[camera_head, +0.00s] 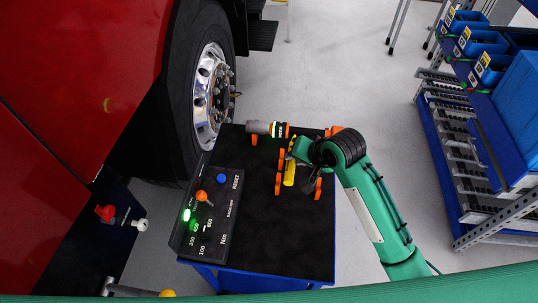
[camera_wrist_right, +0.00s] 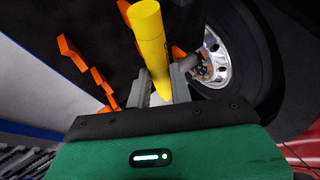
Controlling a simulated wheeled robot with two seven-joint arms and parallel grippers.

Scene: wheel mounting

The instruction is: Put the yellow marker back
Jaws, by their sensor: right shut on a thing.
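The yellow marker (camera_head: 290,172) is held by my right gripper (camera_head: 293,152) above or at the right part of the black-topped cart. In the right wrist view the marker (camera_wrist_right: 148,35) stands between the two grey fingers of the gripper (camera_wrist_right: 161,86), which are shut on it. Orange holder brackets (camera_head: 279,178) are close beside the marker; they also show in the right wrist view (camera_wrist_right: 88,62). I cannot tell whether the marker touches them. My left gripper is not in view.
The cart (camera_head: 262,240) carries a control box (camera_head: 208,212) at its left and a grey tool (camera_head: 265,128) at its far edge. A truck wheel (camera_head: 208,95) stands behind left. A shelf with blue bins (camera_head: 484,42) is at right. The cart's near right top is clear.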

